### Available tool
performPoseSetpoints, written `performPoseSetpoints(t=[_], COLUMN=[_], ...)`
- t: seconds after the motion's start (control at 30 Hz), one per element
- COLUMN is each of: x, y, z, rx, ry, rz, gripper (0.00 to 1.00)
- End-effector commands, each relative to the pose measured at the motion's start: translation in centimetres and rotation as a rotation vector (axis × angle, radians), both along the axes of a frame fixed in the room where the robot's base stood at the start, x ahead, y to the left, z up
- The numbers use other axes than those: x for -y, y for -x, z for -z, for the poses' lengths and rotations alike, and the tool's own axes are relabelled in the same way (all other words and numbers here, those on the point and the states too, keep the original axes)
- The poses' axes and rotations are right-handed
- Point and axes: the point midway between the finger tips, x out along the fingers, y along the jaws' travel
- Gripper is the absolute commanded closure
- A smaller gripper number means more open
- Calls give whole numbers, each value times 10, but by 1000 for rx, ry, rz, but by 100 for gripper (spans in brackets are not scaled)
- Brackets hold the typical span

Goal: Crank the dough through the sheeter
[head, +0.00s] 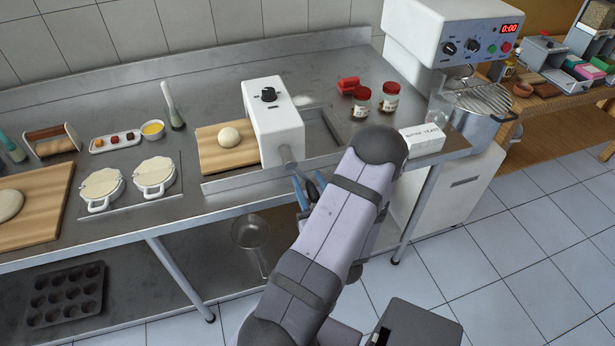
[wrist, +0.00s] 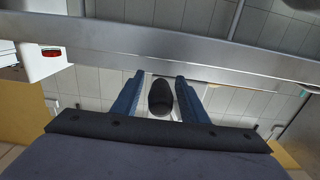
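The white sheeter (head: 275,125) stands on the steel bench with a black dial on top. A grey crank shaft (head: 287,154) comes out of its front. A pale dough ball (head: 229,137) rests on a wooden board (head: 210,160) at the sheeter's left. The black crank knob (head: 312,190) is at the bench's front edge, partly hidden by my arm. In the wrist view the knob (wrist: 161,98) lies between the two blue fingers of my gripper (wrist: 157,95). The fingers are apart, with a gap between the knob and the left finger. Contact on the right is unclear.
A steel tray (head: 325,128) lies at the sheeter's right, with red-lidded jars (head: 388,97) and a yeast box (head: 423,139) beyond. A mixer (head: 450,40) stands at the right. Two round cream-coloured presses (head: 153,174) sit on the left of the bench.

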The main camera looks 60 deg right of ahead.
Motion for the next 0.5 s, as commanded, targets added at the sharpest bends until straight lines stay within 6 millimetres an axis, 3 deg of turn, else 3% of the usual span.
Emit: performPoseSetpoints(t=[0.47,0.5], x=[9,9], y=[-10,-10], z=[0,0], rx=[1,1], ry=[-1,-1], rz=[0,0], gripper=[60,65])
